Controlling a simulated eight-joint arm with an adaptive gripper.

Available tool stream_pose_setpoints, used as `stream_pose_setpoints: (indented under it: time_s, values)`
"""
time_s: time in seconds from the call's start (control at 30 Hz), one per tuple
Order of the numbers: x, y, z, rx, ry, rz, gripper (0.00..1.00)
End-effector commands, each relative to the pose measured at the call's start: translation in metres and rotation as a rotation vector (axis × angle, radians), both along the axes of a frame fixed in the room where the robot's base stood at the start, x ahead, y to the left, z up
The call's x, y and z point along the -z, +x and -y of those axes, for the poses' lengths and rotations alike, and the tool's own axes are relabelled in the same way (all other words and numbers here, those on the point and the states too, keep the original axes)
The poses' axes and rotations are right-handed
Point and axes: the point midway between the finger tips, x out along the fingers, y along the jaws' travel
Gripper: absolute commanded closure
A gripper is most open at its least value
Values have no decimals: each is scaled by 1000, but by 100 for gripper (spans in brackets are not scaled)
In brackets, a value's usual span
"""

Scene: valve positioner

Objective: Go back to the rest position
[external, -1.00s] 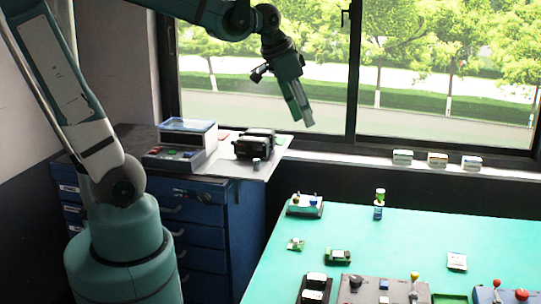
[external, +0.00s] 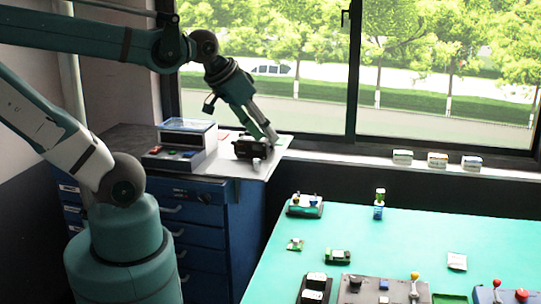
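My gripper (external: 271,137) is at the upper middle of the external view, pointing down and to the right. Its fingertips show just above and in front of or beside the black device (external: 247,150) on the blue cabinet's top. I cannot tell whether they touch it. The fingers look close together, but the gap between them is too small to judge. No held object shows. A small grey knob-like piece (external: 256,163) is at the black device's near side.
A box with a clear lid and coloured buttons (external: 180,143) stands left of the black device on the blue cabinet (external: 195,225). The green table (external: 400,235) at right holds several small parts and control boxes. A window sill (external: 350,160) with small boxes runs behind.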

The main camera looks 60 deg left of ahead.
Motion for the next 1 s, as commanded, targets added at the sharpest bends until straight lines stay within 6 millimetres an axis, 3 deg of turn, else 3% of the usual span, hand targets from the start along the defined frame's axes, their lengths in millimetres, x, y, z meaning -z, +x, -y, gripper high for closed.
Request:
stream_pose_setpoints:
  time_s: [0.4,0.8,1.0]
  values:
    - [1,-1,0,-3,-2,3,70]
    - [28,-1,0,-3,-2,2,70]
    - [28,-1,0,-3,-2,3,70]
